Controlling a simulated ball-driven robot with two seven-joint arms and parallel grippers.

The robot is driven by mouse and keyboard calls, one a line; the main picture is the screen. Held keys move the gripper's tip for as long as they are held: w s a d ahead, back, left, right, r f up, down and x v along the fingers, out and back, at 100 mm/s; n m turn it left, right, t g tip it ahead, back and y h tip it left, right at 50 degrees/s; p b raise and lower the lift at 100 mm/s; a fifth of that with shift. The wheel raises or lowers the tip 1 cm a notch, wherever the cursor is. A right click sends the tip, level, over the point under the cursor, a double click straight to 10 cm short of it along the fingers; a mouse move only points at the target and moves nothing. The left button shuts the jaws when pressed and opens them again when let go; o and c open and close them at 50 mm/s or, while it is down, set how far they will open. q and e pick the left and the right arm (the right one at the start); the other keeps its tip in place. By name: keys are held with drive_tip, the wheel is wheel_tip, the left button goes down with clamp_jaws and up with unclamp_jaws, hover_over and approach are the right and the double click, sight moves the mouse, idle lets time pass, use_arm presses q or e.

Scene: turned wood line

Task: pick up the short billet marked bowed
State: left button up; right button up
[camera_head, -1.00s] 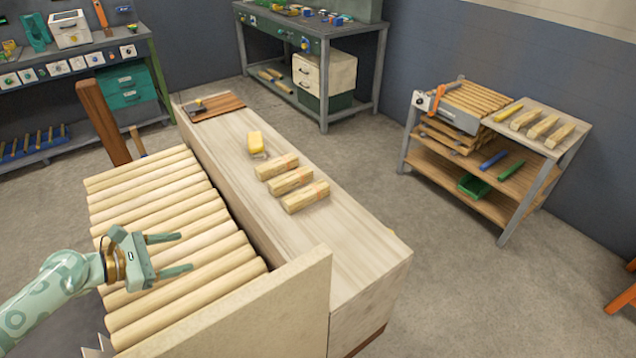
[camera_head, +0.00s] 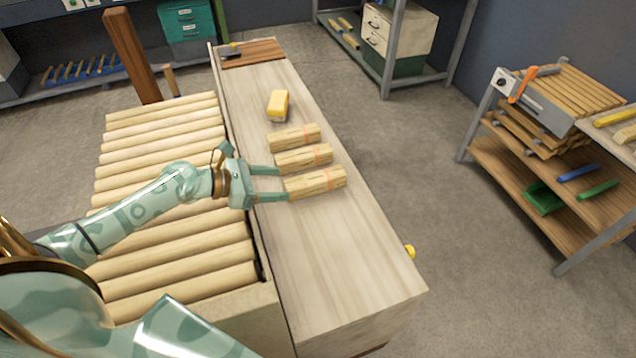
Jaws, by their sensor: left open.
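Three short, pale wooden billets lie side by side on the bench top: the far billet (camera_head: 293,138), the middle billet (camera_head: 304,157) and the near billet (camera_head: 316,183). Each has a faint orange mark toward its right end. No wording is readable, so I cannot tell which is marked bowed. My left gripper (camera_head: 284,184) is open and empty, its two fingers pointing right. Its fingertips are at the left end of the near billet; I cannot tell whether they touch it or are above it. My right gripper is not in view.
The bench (camera_head: 325,260) is clear toward the front. A yellow block-like object (camera_head: 278,103) lies beyond the billets. A rack of round wooden bars (camera_head: 180,275) adjoins the bench at left. A shelf cart (camera_head: 540,190) stands at right, across open floor.

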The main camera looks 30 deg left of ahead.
sight(306, 180)
use_arm(q)
drive_tip(key=x, duration=0.3)
drive_tip(key=shift+w, duration=0.1)
drive_tip(key=shift+w+d+f+b, duration=0.2)
drive_tip(key=shift+w+d+b, duration=0.1)
drive_tip(key=shift+w, duration=0.05)
drive_tip(key=b+x, duration=0.1)
drive_tip(key=x, duration=0.3)
drive_tip(key=shift+w+d, duration=0.1)
drive_tip(key=shift+w, duration=0.35)
drive_tip(key=shift+r, duration=0.1)
drive_tip(key=c, duration=1.2)
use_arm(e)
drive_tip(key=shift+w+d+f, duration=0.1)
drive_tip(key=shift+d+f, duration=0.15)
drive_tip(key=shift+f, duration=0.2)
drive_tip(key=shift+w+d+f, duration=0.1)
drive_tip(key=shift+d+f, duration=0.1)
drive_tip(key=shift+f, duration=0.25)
